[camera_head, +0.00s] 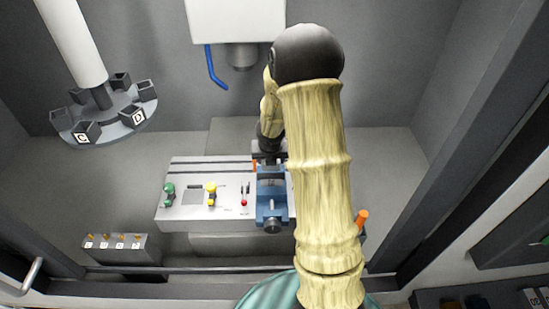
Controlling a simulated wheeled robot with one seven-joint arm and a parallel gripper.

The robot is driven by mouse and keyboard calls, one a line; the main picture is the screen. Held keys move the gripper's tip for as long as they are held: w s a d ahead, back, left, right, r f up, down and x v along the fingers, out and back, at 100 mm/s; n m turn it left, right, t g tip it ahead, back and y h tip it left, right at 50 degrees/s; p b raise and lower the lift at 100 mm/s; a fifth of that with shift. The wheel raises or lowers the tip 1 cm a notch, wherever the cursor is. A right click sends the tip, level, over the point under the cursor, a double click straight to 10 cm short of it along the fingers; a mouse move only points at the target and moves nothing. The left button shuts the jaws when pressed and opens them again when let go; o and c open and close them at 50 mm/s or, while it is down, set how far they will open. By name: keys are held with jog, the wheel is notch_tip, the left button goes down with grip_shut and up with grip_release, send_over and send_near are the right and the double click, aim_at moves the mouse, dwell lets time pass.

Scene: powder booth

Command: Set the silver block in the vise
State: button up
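The blue vise (271,211) stands on the light grey machine table, just left of my arm. Its lower jaw, screw end and side face show; its right edge lies close beside my arm. My gripper (266,157) points down at the far end of the vise and is largely hidden by my wrist and its small size here. I cannot tell whether its fingers are apart or shut. I cannot make out the silver block for sure; it may be hidden at the gripper or behind my arm.
The table (181,214) carries green (169,189), yellow (211,188) and red (244,202) controls. A lettered tool carousel (107,126) hangs at left. A white spindle head (235,22) with a blue hose (214,70) hangs above. A grey rack (122,250) stands lower left.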

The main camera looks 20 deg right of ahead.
jog(key=shift+f, duration=0.1)
dwell(0.3)
jog(key=shift+f+b, duration=1.9)
jog(key=shift+b, duration=0.15)
jog(key=shift+s, duration=0.1)
jog(key=shift+f+b, duration=1.3)
jog(key=shift+f, duration=0.1)
jog(key=shift+f+b, duration=0.75)
jog(key=o, duration=1.3)
jog(key=shift+c, duration=0.2)
